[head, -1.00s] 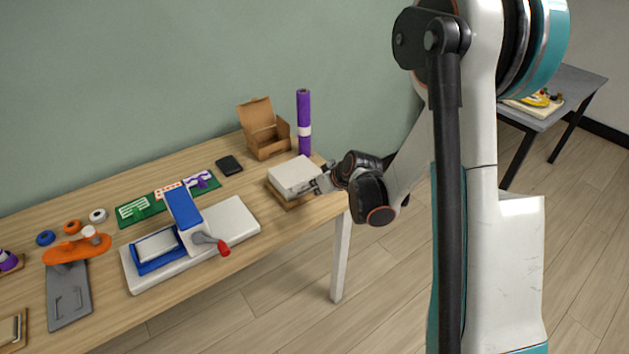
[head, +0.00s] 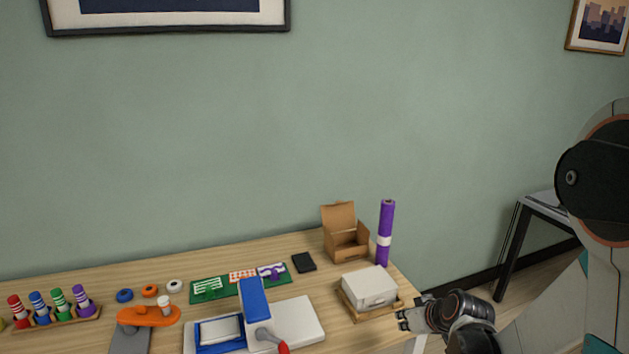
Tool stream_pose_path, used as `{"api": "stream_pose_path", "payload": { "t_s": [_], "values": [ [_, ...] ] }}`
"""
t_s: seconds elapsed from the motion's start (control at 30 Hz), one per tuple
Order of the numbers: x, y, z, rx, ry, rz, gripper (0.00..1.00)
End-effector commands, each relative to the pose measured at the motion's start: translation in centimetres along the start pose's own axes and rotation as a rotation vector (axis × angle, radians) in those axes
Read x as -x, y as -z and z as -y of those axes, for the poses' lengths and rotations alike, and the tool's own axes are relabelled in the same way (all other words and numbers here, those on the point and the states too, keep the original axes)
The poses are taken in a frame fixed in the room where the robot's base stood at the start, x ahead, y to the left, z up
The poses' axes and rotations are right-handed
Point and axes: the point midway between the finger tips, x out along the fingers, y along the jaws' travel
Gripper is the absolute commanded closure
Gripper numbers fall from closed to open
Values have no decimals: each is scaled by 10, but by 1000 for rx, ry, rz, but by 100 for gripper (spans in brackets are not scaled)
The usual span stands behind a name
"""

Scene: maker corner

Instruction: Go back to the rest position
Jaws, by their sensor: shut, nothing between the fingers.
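My gripper (head: 404,317) is at the right end of the wooden workbench (head: 345,336), just right of a white box (head: 369,286) that sits on a wooden tray (head: 392,304). The fingers point left toward the box and are shut with nothing between them. I cannot tell whether they touch the tray edge. My arm comes in from the right side of the picture.
An open cardboard box (head: 346,243) and an upright purple roll (head: 385,233) stand behind the white box. A blue and white press (head: 256,310) with a red-tipped handle stands to its left. A grey table (head: 540,207) stands at the right.

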Motion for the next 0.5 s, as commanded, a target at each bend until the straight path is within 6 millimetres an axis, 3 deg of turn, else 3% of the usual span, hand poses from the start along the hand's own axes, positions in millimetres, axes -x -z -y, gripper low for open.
{"api": "stream_pose_path", "payload": {
  "t_s": [0.23,0.5],
  "values": [
    [62,20,24,-41,-26,33,100],
    [127,25,49,-87,-61,62,100]
  ]
}}
